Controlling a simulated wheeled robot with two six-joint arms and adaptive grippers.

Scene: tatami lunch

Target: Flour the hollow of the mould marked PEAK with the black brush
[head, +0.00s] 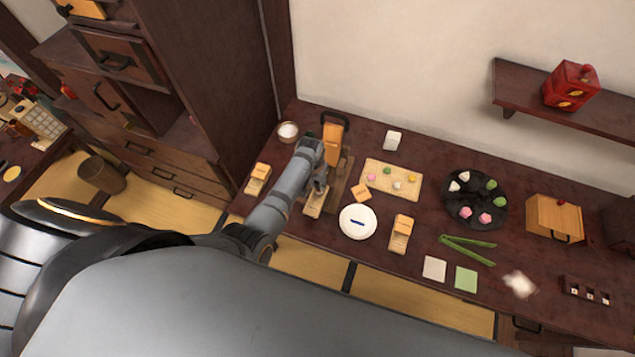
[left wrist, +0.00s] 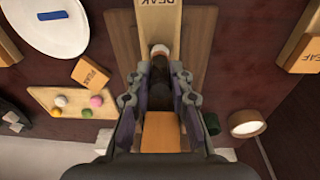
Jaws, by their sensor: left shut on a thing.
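The mould marked PEAK (left wrist: 158,22) is a pale wooden block lying on a brown board (left wrist: 120,45). In the head view the mould (head: 313,207) shows just below my gripper, partly covered by it. My left gripper (head: 319,183) is over the board. In the left wrist view my left gripper (left wrist: 158,98) is shut on the dark brush (left wrist: 160,75), whose pale tip is at the mould's near end. I cannot tell whether the tip touches it, and the hollow is not visible. My right gripper is not in view.
A wooden box with a dark handle (head: 333,132) stands behind the board. A mould marked LEAF (head: 258,178) lies left. Right are a tray of sweets (head: 377,186), a white plate (head: 349,232), another mould (head: 402,233) and green tongs (head: 462,244).

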